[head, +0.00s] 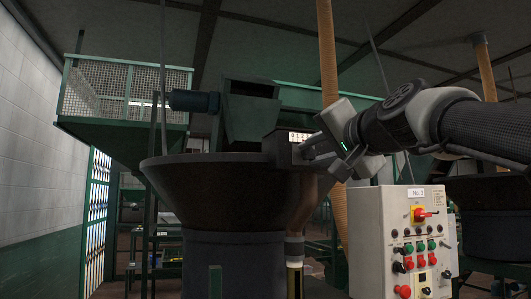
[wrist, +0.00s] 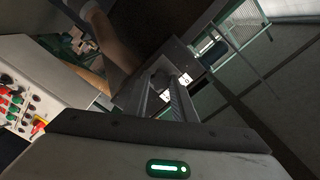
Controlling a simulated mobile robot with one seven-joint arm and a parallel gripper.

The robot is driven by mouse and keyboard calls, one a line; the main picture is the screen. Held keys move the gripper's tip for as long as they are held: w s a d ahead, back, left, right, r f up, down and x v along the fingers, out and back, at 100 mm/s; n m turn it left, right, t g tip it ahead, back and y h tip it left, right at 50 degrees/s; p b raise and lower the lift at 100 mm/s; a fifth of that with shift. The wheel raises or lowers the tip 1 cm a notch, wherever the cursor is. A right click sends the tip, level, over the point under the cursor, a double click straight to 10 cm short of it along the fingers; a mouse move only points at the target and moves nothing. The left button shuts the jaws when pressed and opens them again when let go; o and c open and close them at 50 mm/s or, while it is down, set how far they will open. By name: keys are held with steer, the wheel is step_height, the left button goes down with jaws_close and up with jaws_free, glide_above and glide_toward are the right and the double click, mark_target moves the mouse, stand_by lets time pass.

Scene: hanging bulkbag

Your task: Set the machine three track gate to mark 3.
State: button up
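The gate housing (head: 282,150) is a dark box on the rim of a large brown bowl, with a white number scale (head: 299,137) on it. In the wrist view part of the white scale (wrist: 185,79) shows beside the fingertips. My gripper (head: 309,150) is right in front of the housing, its two fingers apart. In the wrist view a dark rounded knob (wrist: 158,77) lies at the fingertips of my gripper (wrist: 164,88), between them. I cannot tell whether the fingers touch it. The mark the gate stands at is not readable.
A control box (head: 402,240) labelled No. 3, with a red switch and several buttons, stands right of the bowl (head: 225,195). A tan hose (head: 327,50) hangs behind my gripper. A green mesh platform (head: 125,90) is at the left.

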jaws_close()
steer(key=shift+d, duration=0.3)
steer(key=shift+w+d, duration=0.2)
steer(key=shift+d, duration=0.25)
steer(key=shift+a, duration=0.1)
steer(key=o, duration=0.6)
jaws_free()
steer(key=shift+s, duration=0.1)
steer(key=shift+s, duration=0.1)
steer(key=b+v, duration=0.1)
steer(key=v, duration=1.6)
steer(key=shift+s+b, duration=0.1)
steer(key=shift+b, duration=0.25)
